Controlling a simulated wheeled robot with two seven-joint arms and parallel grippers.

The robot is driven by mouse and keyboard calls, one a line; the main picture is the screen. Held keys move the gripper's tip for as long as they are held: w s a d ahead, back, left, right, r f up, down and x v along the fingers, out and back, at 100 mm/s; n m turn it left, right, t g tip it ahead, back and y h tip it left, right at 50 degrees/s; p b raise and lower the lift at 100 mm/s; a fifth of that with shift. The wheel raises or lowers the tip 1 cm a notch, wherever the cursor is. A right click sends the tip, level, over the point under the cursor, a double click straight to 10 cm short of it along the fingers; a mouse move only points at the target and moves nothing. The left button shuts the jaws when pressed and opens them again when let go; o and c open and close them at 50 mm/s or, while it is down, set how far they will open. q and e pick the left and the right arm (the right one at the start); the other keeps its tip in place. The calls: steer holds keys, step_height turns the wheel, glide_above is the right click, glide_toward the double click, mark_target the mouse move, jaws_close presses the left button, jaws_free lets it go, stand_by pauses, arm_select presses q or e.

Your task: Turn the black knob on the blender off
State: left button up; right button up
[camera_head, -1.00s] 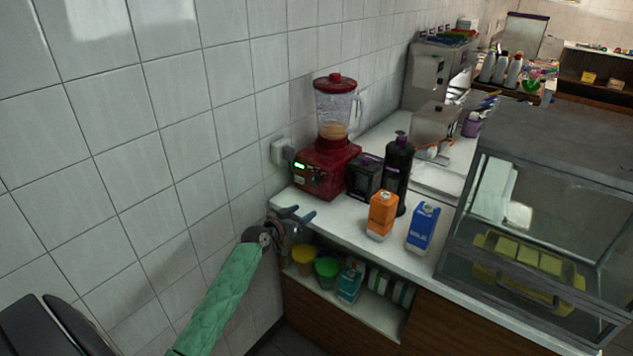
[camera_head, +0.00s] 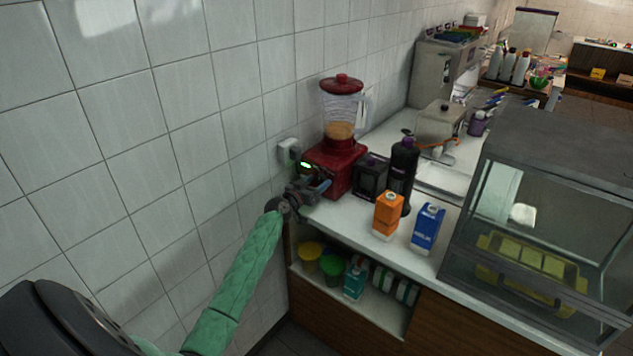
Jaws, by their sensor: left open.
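The red blender (camera_head: 343,172) stands at the left end of the white counter, by the tiled wall. Its clear jug (camera_head: 341,108) has a red lid and holds some orange-brown contents. My right gripper is not in view.
A black box (camera_head: 370,177), a black bottle (camera_head: 402,174), an orange carton (camera_head: 387,216) and a blue carton (camera_head: 427,229) stand right of the blender. A glass display case (camera_head: 535,235) fills the right. Cups and cartons sit on the shelf below. A wall socket (camera_head: 288,151) is behind.

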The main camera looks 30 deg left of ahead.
arm_select(q)
steer(key=shift+w, duration=0.15)
steer(key=c, duration=1)
